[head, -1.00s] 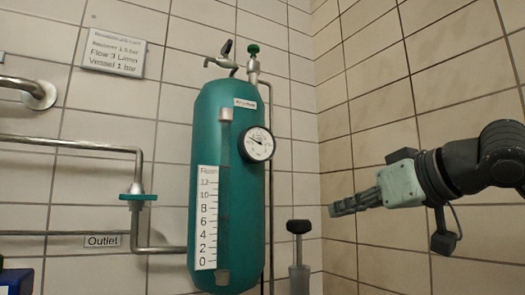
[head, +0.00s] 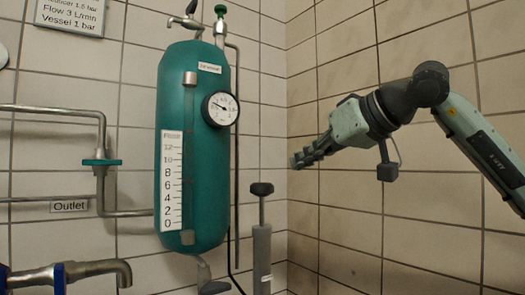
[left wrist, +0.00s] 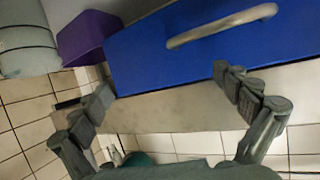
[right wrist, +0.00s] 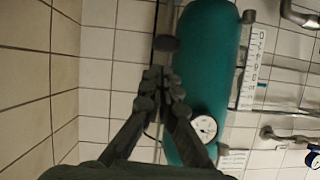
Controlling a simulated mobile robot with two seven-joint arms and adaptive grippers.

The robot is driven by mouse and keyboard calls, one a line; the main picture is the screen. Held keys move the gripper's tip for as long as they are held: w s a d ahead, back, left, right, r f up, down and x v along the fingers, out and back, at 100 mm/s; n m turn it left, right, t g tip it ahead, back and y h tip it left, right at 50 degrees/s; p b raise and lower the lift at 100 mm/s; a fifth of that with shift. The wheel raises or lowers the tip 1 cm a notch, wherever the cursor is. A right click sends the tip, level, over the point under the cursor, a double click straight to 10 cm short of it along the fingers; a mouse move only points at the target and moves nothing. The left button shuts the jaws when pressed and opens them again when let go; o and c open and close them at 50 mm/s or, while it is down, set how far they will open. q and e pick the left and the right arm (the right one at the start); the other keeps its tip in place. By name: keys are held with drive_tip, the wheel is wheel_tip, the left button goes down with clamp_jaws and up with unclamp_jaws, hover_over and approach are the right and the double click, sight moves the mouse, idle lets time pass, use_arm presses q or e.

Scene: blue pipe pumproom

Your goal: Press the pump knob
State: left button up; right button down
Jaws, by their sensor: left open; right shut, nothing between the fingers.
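The pump knob (head: 262,189) is a black cap on a thin rod above a grey upright pump cylinder (head: 262,248), right of the green vessel. My right gripper (head: 296,161) is shut and empty. In the head view its fingertips show above and to the right of the knob, apart from it. In the right wrist view the dark knob (right wrist: 167,43) shows just beyond the shut fingertips (right wrist: 161,80). My left gripper (left wrist: 162,84) is open and empty in the left wrist view, in front of a blue panel. It is not in the head view.
The green vessel (head: 188,110) has a round gauge (head: 220,108) and a scale strip (head: 172,180). Outlet pipes with a valve (head: 102,162) run to the left. A tiled wall corner stands behind the pump. A purple bin (left wrist: 84,35) shows in the left wrist view.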

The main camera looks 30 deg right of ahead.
sight(262, 205)
use_arm(q)
drive_tip(key=s+a+f+n+g+y+p, duration=0.1)
drive_tip(key=s+a+f+g+y+p, duration=0.2)
drive_tip(key=s+a+f+g, duration=0.6)
drive_tip(key=s+a+y, duration=0.1)
drive_tip(key=s+a, duration=0.3)
drive_tip(key=shift+f+n+y, duration=0.3)
drive_tip(key=shift+n, duration=0.1)
use_arm(e)
wheel_tip(262, 205, up, 9)
drive_tip(key=w+a+g+h, duration=0.1)
drive_tip(key=w+g, duration=0.1)
drive_tip(key=g, duration=0.2)
drive_tip(key=shift+a+n, duration=0.15)
drive_tip(key=shift+n, duration=0.15)
drive_tip(key=shift+w, duration=0.1)
